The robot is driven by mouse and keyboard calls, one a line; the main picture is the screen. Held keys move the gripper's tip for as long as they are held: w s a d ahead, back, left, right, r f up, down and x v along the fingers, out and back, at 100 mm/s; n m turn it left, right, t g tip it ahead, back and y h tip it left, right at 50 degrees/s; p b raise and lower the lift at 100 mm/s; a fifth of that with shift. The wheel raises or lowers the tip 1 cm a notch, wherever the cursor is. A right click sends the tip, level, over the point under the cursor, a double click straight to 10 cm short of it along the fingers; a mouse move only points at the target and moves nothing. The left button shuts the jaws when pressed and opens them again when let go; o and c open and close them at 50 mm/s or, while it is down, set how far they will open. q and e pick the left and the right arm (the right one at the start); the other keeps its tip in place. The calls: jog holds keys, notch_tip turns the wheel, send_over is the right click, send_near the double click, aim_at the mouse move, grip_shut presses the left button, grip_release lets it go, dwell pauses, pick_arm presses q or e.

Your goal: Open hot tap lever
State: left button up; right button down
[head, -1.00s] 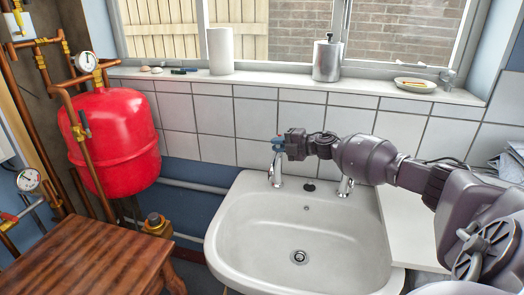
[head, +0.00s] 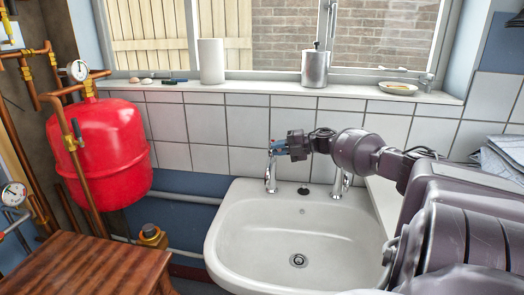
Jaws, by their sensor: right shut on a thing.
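A white washbasin (head: 240,230) has two chrome taps at its back edge. The left tap (head: 270,178) stands upright, and my right gripper (head: 279,148) is at its top, reaching in from the right. The gripper is shut on the tap's lever; the lever is mostly hidden by the fingers, and a small blue part shows there. I cannot tell the lever's angle. The right tap (head: 338,182) stands below my right wrist, partly hidden by it. My left gripper is not in view.
A red pressure vessel (head: 108,150) with copper pipes and gauges stands at the left. A wooden stool (head: 85,268) is in front of it. The windowsill (head: 270,98) holds a white roll (head: 211,62), a metal dispenser (head: 315,68) and a dish (head: 397,88). The basin bowl is empty.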

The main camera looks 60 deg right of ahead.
jog(key=shift+s+d+f, duration=0.1)
jog(key=shift+f, duration=0.05)
jog(key=c, duration=1.2)
grip_release()
jog(key=shift+o, duration=0.2)
jog(key=p+v, duration=0.1)
jog(key=v, duration=0.9)
jog(key=shift+s+d+r+p, duration=0.2)
jog(key=shift+s+p, duration=0.15)
jog(key=shift+c, duration=0.5)
